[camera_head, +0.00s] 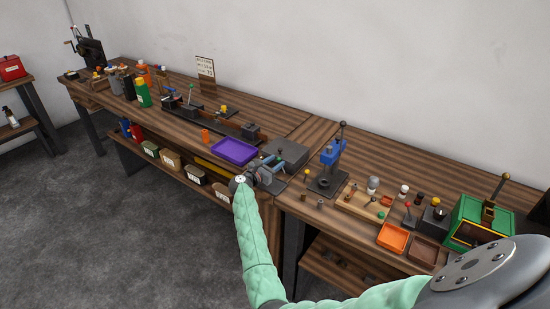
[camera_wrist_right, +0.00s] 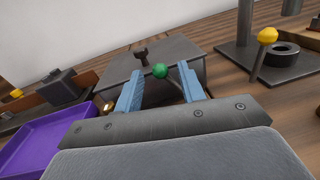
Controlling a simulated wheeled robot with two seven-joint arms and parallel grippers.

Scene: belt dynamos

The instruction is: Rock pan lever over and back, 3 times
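A green ball knob (camera_wrist_right: 160,71) shows in the right wrist view at the near side of a low grey box (camera_wrist_right: 186,50). It looks like the end of a lever, but its stem is hidden. My right gripper (camera_wrist_right: 161,80) is open, its blue fingers on either side of the knob, with a gap visible at both sides. In the head view the right gripper (camera_head: 272,165) is at the bench front, beside the grey box (camera_head: 285,152); the knob cannot be made out there. My left gripper is not in view.
A purple tray (camera_head: 234,151) lies left of the gripper. A yellow-knobbed lever (camera_wrist_right: 267,36) stands to the right, near the blue press (camera_head: 332,153). A small black knob (camera_wrist_right: 140,53) sits on the grey box. Further right are an orange tray (camera_head: 393,238) and a green machine (camera_head: 468,219).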

